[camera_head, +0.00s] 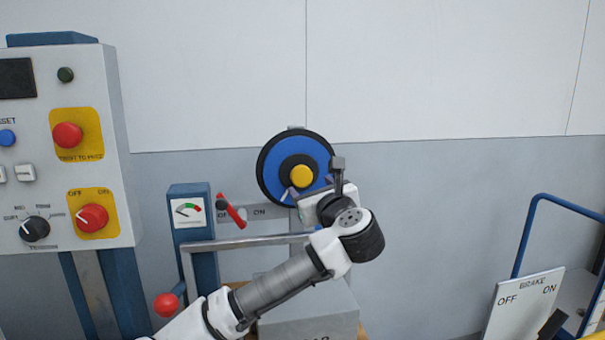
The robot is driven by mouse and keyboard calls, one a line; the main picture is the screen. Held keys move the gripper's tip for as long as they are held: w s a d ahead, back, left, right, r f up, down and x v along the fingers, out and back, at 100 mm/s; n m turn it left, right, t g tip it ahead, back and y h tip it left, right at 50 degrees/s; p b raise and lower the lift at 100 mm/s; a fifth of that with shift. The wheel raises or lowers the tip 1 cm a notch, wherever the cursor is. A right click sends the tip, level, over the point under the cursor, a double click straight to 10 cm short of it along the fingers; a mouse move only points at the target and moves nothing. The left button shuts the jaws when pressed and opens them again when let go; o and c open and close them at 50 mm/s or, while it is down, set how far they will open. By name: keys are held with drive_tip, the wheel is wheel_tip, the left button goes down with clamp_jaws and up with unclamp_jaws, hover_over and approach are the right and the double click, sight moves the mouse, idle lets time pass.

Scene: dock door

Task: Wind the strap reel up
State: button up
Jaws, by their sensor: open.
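The other finger is hard to make out against the reel. I see nothing held, and I cannot tell whether the gripper touches the reel. A crank handle on the reel is not visible.
A control panel (20,100) with red knobs stands left. A blue post with a gauge (188,211), a red lever (231,210) and a rail (240,243) are below the reel. A grey box (310,310) lies under my arm. A BRAKE plate (525,305) is right.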

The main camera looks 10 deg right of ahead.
sight(302, 179)
drive_tip(key=w, duration=0.2)
drive_tip(key=w+p, duration=0.1)
drive_tip(key=w, duration=0.4)
drive_tip(key=shift+w+a+p, duration=0.2)
drive_tip(key=shift+a+p, duration=0.1)
drive_tip(key=shift+p, duration=0.1)
drive_tip(key=c, duration=1.4)
